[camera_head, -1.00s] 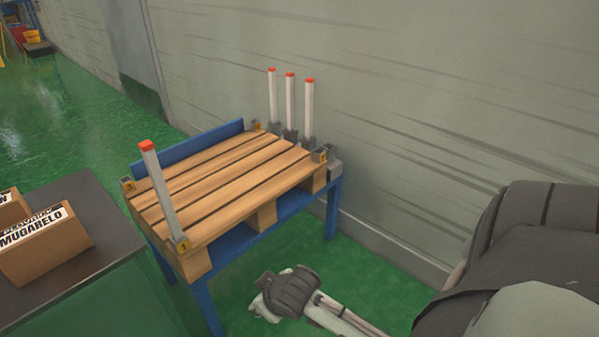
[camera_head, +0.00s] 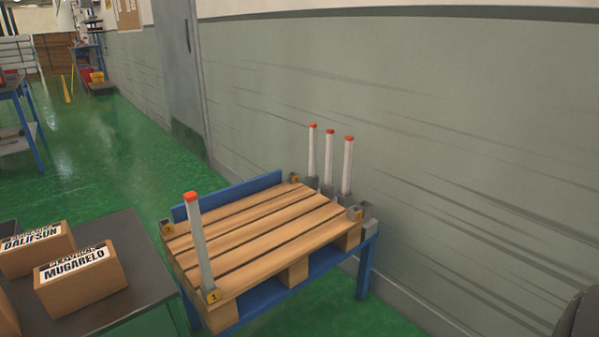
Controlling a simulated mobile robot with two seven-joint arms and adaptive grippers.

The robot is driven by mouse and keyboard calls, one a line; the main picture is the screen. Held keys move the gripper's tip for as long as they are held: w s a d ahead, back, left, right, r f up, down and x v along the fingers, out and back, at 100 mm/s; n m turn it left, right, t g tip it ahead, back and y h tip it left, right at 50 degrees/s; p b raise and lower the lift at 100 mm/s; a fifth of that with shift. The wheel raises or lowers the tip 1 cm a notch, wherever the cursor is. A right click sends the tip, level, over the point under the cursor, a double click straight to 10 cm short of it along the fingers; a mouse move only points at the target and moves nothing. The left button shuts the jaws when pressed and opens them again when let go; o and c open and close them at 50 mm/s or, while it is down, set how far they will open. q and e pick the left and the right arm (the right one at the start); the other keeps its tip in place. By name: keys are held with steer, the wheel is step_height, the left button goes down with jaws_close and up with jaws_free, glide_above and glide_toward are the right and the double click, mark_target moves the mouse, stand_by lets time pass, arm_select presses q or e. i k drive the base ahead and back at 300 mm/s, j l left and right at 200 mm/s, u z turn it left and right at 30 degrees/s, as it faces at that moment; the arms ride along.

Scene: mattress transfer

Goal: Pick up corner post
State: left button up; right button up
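Three white corner posts with red tops stand upright in grey holders at the back right of the pallet: the left one (camera_head: 312,150), the middle one (camera_head: 329,158) and the right one (camera_head: 347,166). Another corner post (camera_head: 199,240) stands at the pallet's near left corner, by a yellow label marked 1. The wooden pallet (camera_head: 265,231) lies on a blue-legged table (camera_head: 364,270). Neither gripper shows. Only a dark piece, probably part of my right arm, is at the lower right edge.
A grey table (camera_head: 140,262) at the left carries cardboard boxes, one labelled MUGARELO (camera_head: 81,282). A wall (camera_head: 450,130) runs close behind the pallet. Green floor (camera_head: 120,150) is clear at the back left. A blue workbench (camera_head: 22,125) stands farther off.

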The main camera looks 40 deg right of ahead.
mark_target(349, 140)
steer(key=z, duration=1.4)
steer(key=i+z, duration=0.45)
steer(key=i, duration=0.25)
